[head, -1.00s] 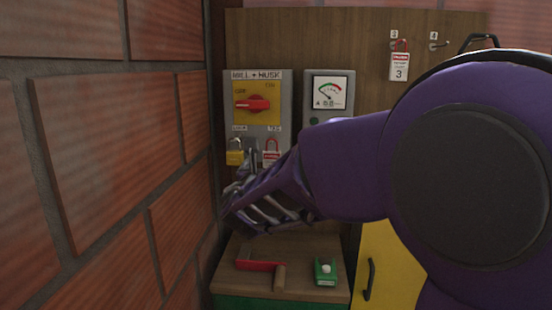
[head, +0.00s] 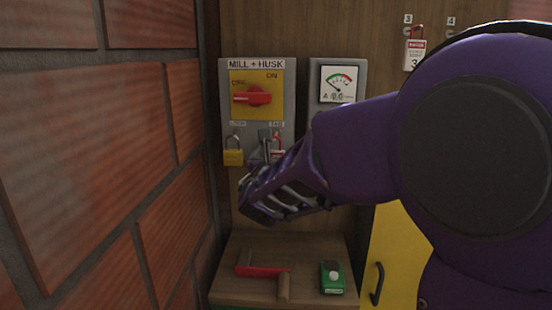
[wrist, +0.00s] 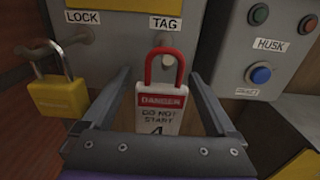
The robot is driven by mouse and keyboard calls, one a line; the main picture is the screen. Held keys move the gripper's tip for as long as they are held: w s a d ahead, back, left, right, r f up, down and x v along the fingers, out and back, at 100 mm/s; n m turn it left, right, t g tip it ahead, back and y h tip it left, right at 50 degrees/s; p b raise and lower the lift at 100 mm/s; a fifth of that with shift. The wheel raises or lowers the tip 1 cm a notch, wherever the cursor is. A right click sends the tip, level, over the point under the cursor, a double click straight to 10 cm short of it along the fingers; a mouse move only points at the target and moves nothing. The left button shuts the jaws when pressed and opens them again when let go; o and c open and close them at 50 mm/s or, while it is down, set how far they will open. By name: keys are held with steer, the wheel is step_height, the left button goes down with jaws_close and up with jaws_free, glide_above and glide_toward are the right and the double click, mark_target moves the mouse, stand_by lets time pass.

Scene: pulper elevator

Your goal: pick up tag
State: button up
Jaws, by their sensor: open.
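The tag (wrist: 158,101) is a white card with a red DANGER band, the words DO NOT START, a 4 and a red loop on top. It hangs under the TAG label on the grey MILL + HUSK box (head: 286,120). In the wrist view my gripper (wrist: 158,76) is open, with one finger on each side of the tag. I cannot tell whether either finger touches it. The tag's lower end is hidden behind the gripper's body. In the head view the tag (head: 278,150) is partly covered by my gripper.
A yellow padlock (wrist: 57,96) hangs left of the tag under the LOCK label. The HUSK control box (wrist: 262,55) stands close on the right. A brick wall (head: 100,150) is at the left. A small table (head: 235,292) below holds a red-and-wood tool (head: 264,272) and a green button box (head: 332,278).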

steer(key=shift+w, duration=0.3)
steer(key=shift+s, duration=0.15)
steer(key=shift+c, duration=0.4)
steer(key=c, duration=1.3)
steer(key=shift+c, duration=0.2)
